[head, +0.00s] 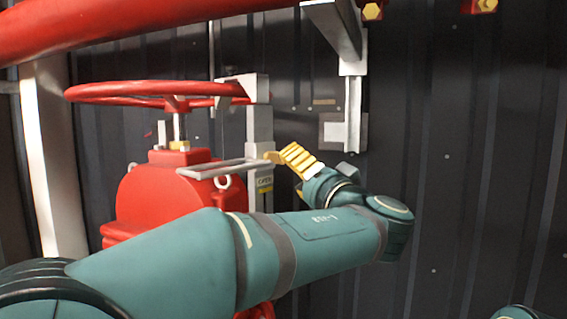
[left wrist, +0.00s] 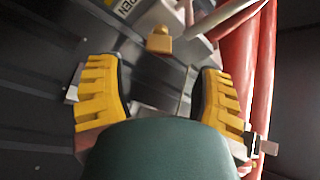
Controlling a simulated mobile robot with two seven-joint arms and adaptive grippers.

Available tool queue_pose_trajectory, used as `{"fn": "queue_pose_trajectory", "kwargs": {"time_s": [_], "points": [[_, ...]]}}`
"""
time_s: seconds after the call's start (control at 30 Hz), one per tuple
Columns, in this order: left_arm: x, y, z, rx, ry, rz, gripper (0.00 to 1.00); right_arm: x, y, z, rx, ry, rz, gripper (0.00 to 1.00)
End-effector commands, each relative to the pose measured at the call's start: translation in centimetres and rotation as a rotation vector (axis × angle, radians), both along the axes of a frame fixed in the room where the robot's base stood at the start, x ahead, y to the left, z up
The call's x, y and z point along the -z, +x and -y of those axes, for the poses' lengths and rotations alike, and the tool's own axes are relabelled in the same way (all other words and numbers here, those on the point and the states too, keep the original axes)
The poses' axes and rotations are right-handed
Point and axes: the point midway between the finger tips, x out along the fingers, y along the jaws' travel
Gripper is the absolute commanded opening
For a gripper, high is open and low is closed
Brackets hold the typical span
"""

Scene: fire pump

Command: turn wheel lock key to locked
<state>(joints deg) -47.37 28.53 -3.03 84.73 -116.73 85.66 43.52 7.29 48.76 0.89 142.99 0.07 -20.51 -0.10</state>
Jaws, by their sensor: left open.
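A red handwheel (head: 150,92) sits on a red valve body (head: 165,195) at the left of the head view. My left gripper (head: 284,158) has yellow fingers close to the post. In the left wrist view its fingers (left wrist: 158,68) are spread, with nothing between them. The key's exact turn is hard to tell. My right gripper is not in view.
A thick red pipe (head: 150,28) crosses above. A grey bracket (head: 346,115) hangs to the right of the post, near the dark ribbed wall (head: 470,170). A flat grey bar (head: 222,168) juts left from the post.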

Motion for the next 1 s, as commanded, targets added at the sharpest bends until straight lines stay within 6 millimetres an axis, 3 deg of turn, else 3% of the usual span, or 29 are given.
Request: {"fn": "queue_pose_trajectory", "kwargs": {"time_s": [0.1,0.3,0.63,0.73,0.87,1.0], "points": [[0.4,-1.7,1.2,0.002,0.000,0.000,0.67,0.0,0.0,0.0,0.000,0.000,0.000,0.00],[0.8,-3.1,2.2,0.001,0.000,0.001,0.67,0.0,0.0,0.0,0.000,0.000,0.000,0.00],[0.9,-3.4,2.3,0.000,0.000,0.001,0.68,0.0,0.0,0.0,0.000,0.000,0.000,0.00],[0.9,-3.2,2.4,-0.008,0.011,-0.013,0.34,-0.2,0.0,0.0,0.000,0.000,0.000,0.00],[1.0,-2.4,2.6,-0.066,0.098,-0.121,0.34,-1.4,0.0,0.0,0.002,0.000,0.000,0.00],[1.3,-1.2,3.0,-0.183,0.284,-0.353,0.34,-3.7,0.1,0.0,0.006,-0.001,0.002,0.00]]}}
